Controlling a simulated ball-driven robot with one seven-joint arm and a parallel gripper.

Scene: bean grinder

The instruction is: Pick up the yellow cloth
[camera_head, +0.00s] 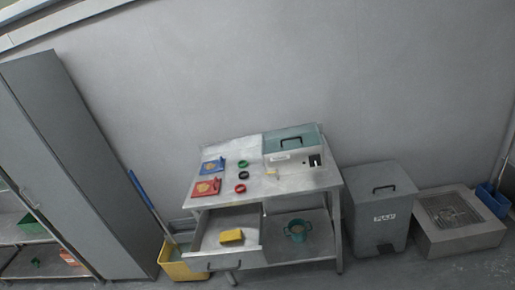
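A small yellow block-like item (231,236), which looks like the yellow cloth, lies in the open drawer (207,243) under the left part of the metal table (238,188). It is small in the picture, so I cannot tell whether it is folded fabric. The drawer is pulled out toward me, and its black handle is on the front. My gripper is not in view.
A grinder-like machine (293,146), red and blue trays and small coloured rings stand on the table. A teal pot (297,230) is on the lower shelf. A yellow bucket (182,262) is left of the drawer, a grey bin (379,207) right of the table.

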